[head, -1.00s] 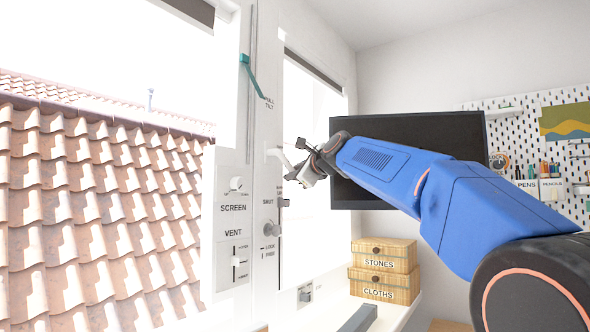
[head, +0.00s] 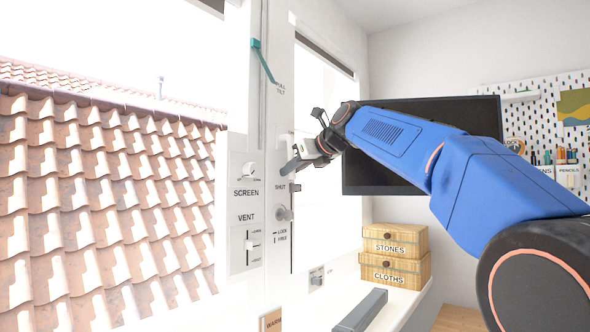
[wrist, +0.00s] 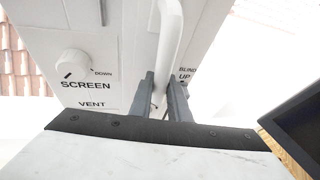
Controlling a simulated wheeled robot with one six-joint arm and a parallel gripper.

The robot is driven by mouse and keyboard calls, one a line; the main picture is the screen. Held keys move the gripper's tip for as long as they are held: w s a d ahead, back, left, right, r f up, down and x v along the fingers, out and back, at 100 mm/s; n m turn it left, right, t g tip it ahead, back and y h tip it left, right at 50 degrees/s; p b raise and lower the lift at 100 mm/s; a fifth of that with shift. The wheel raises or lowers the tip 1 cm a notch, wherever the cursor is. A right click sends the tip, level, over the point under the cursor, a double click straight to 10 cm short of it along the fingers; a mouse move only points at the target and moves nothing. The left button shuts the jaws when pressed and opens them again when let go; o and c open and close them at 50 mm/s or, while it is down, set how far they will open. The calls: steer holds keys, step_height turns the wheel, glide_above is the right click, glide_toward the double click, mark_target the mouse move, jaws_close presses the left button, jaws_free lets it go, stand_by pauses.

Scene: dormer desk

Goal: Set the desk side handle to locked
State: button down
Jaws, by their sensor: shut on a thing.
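The desk side handle is a white lever on the white window frame. In the wrist view the handle (wrist: 169,35) runs down from the top edge and passes between my two grey fingers. My gripper (wrist: 161,92) is shut on its lower part. In the head view my gripper (head: 294,165) is at the frame post, above the SHUT label (head: 280,187), and it hides most of the handle. LOCK and FREE marks (head: 281,236) stand lower on the post, below a round grey knob (head: 284,213). I cannot tell the handle's exact angle from the head view.
A SCREEN knob (head: 249,170) and a VENT slider (head: 252,244) sit on the panel to the left. A dark monitor (head: 420,172) stands behind my arm. Boxes marked STONES (head: 392,239) and CLOTHS (head: 390,270) are stacked on the white ledge.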

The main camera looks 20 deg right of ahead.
steer(key=shift+s+a+m+g, duration=0.25)
steer(key=shift+a+m+g, duration=0.05)
steer(key=shift+m, duration=0.1)
stand_by(0.3)
steer(key=c, duration=1.7)
jaws_free()
steer(key=shift+o, duration=0.2)
steer(key=v, duration=1.7)
steer(key=shift+s+d, duration=0.15)
steer(key=shift+d, duration=0.05)
